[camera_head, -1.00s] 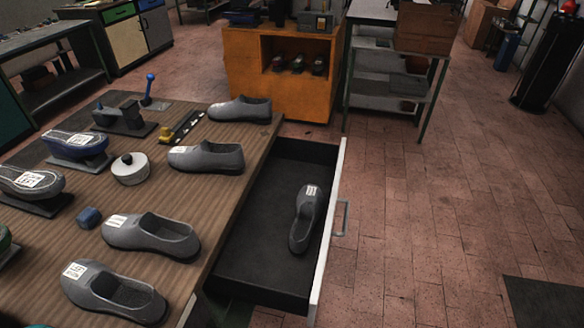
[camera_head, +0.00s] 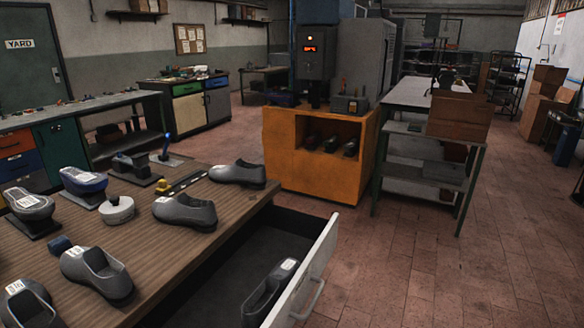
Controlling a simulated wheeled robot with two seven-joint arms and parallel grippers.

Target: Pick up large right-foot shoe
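Several grey slip-on shoes stand on the wooden workbench (camera_head: 150,265). One shoe (camera_head: 238,174) is at its far right corner, another shoe (camera_head: 186,211) is nearer along the right edge, and a third shoe (camera_head: 97,273) is nearer still. A further shoe (camera_head: 28,303) is cut off at the lower left. One more grey shoe (camera_head: 268,290) with a white label lies in the open drawer (camera_head: 312,268), partly hidden by its front. The labels are too small to read, so I cannot tell which is the large right-foot shoe. Neither gripper is in view.
The bench also carries a round white tin (camera_head: 117,211), a small blue block (camera_head: 60,244), and shoe forms on stands at the left. An orange cabinet (camera_head: 310,175) with shoes in its opening stands beyond.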

